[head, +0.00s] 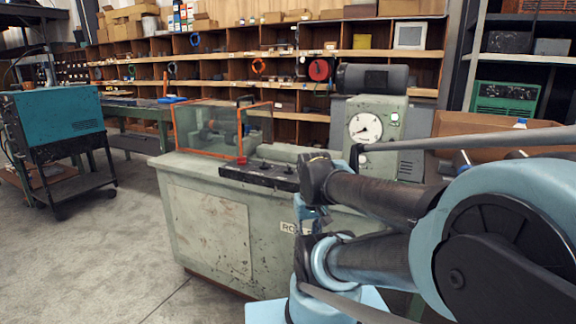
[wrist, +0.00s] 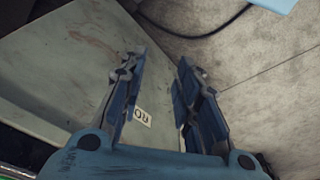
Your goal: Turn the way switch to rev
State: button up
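A grey-green machine (head: 215,215) stands in the middle of the head view. A dark control panel (head: 262,174) with small red and black knobs runs along its front top edge. The way switch cannot be told apart among these controls, and my arm covers the panel's right end. My gripper (wrist: 160,60) is open and empty in the wrist view, its two blue fingers well apart. Behind the fingers lie the machine's worn side (wrist: 75,65) and a small white label (wrist: 142,116). In the head view my gripper is mostly hidden by my arm, close to the machine's front.
An orange-framed clear guard (head: 205,130) rises from the machine's top left. A dial gauge (head: 365,127) sits on its right column. A teal welder-like box (head: 55,120) on a cart stands left. Shelves (head: 260,55) line the back. The floor (head: 110,255) at front left is clear.

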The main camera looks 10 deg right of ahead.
notch_tip(320, 180, up, 28)
jog(key=f+g, duration=0.1)
jog(key=g, duration=0.1)
send_over(289, 166)
notch_tip(289, 166, down, 16)
jog(key=shift+r, duration=0.1)
jog(key=shift+c, duration=0.2)
grip_shut()
